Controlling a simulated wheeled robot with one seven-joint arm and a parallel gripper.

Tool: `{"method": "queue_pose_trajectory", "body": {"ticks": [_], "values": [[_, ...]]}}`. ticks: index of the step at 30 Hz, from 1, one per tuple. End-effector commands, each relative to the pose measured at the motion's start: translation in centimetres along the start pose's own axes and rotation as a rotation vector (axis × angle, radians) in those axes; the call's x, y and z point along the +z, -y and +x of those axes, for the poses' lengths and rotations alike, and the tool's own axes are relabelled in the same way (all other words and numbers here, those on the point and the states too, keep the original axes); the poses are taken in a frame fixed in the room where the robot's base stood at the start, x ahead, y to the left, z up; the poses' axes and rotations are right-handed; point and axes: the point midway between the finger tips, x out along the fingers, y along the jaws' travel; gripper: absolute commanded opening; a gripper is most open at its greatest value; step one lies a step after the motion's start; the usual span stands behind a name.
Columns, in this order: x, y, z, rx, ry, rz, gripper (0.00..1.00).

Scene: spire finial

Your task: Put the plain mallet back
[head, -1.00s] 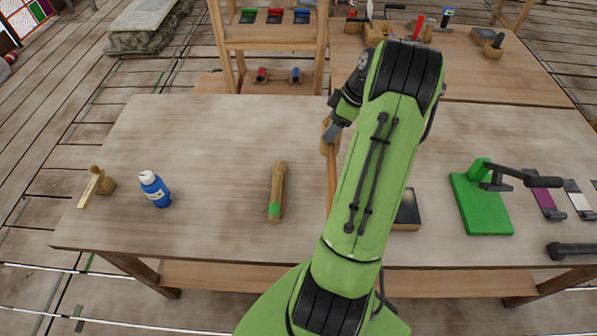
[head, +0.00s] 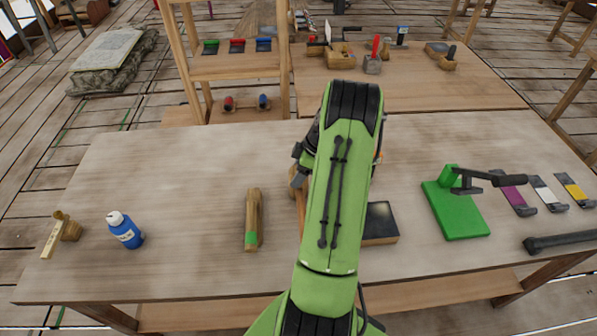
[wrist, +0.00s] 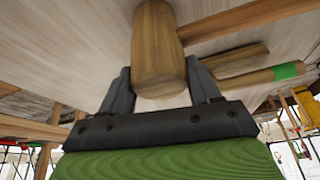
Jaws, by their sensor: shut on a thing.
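My gripper (wrist: 160,82) is shut on the plain mallet, with a finger on either side of its round wooden head (wrist: 158,48) in the wrist view. Its handle (wrist: 235,19) runs off to the upper right there. In the head view my gripper (head: 299,167) is over the middle of the table, and my arm hides most of the mallet (head: 300,205). Whether the mallet touches the table I cannot tell. A similar wooden mallet with a green band (head: 253,222) lies on the table to the left; its banded handle shows in the wrist view (wrist: 262,77).
On the worktable (head: 180,180) stand a blue bottle (head: 125,230) and a small wooden tool (head: 66,232) at left. At right are a dark-topped block (head: 380,222), a green press (head: 456,208) and coloured plates. Behind are a shelf (head: 232,66) and a second table (head: 410,90).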

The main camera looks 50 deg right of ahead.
Motion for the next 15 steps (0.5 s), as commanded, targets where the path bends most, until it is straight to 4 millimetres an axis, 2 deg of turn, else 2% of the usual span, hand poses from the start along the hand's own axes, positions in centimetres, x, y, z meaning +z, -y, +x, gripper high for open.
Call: {"method": "queue_pose_trajectory", "body": {"ticks": [1, 6, 15], "values": [[0.07, 0.0, 0.19, 0.0, 0.0, 0.0, 0.65], [0.04, -0.01, 0.09, 0.0, 0.0, 0.0, 0.87], [-0.1, 0.0, -0.29, 0.0, 0.0, 0.0, 0.87]]}}
